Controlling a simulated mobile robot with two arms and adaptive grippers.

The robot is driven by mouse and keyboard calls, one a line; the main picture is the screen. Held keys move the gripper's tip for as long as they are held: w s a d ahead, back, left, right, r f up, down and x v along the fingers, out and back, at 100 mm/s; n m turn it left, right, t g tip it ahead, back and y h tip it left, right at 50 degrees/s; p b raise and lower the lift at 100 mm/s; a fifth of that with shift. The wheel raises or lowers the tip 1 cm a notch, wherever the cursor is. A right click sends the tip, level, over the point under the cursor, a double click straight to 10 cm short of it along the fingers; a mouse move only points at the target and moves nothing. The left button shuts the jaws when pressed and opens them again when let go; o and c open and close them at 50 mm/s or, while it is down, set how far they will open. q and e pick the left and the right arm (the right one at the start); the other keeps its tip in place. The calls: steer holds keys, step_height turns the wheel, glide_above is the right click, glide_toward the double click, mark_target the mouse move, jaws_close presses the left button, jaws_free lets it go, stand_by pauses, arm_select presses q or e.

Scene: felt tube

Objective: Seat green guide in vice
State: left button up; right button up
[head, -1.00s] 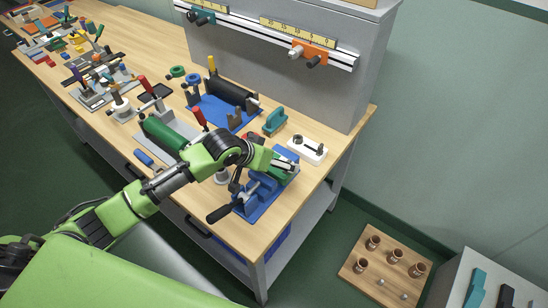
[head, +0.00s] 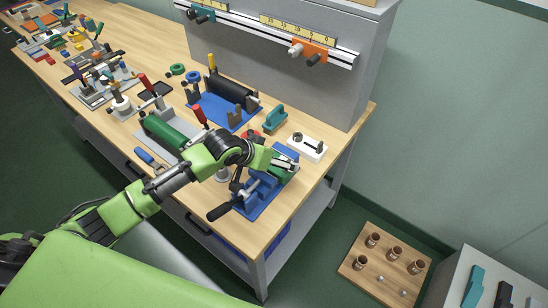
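The blue vice (head: 262,188) stands on a blue base near the table's front right corner, its black handle (head: 219,212) pointing to the front left. A green guide (head: 277,174) shows at the vice's jaws, partly hidden by my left gripper. My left gripper (head: 287,163) reaches in from the left and is right at the guide, over the back of the vice. Its fingers are too small and covered to tell whether they are closed on the guide. How deep the guide sits in the jaws is hidden. My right gripper is not in view.
A white block with a black knob (head: 307,148) and a teal handled piece (head: 275,120) stand behind the vice. A green roller (head: 168,134) lies left of my wrist, and a black roller on a blue base (head: 232,95) behind. Bare table lies right of the vice.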

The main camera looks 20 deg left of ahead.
arm_select(q)
steer(key=o, duration=1.4)
steer(key=shift+o, duration=0.3)
steer(key=shift+f, duration=0.1)
steer(key=shift+s, duration=0.1)
steer(key=v, duration=1.2)
